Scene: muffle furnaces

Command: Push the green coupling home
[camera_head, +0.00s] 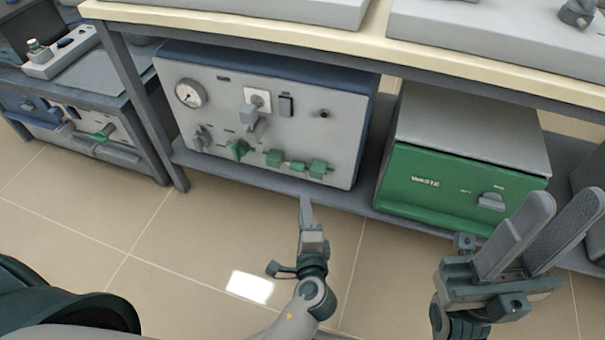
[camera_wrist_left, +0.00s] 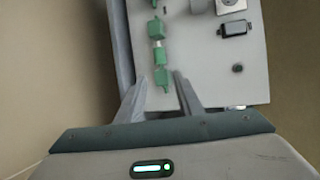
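The green coupling (camera_head: 296,166) is a row of green fittings low on the front of a grey panel box: a block at each end and a narrower piece between. I cannot tell how far its parts are seated. In the left wrist view the coupling (camera_wrist_left: 158,53) runs up from between my fingertips. My left gripper (camera_head: 306,200) is in front of and below the panel, seen edge-on. Its fingers (camera_wrist_left: 161,84) stand apart and empty in the left wrist view, the lowest green block appearing between their tips. My right gripper (camera_head: 568,206) is open and empty at the right.
The panel box also carries a gauge (camera_head: 190,93), a grey lever (camera_head: 250,117) and a green knob (camera_head: 238,150). A green-fronted waste box (camera_head: 450,190) stands to its right on the same low shelf. The table edge (camera_head: 330,47) overhangs both. The floor in front is clear.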

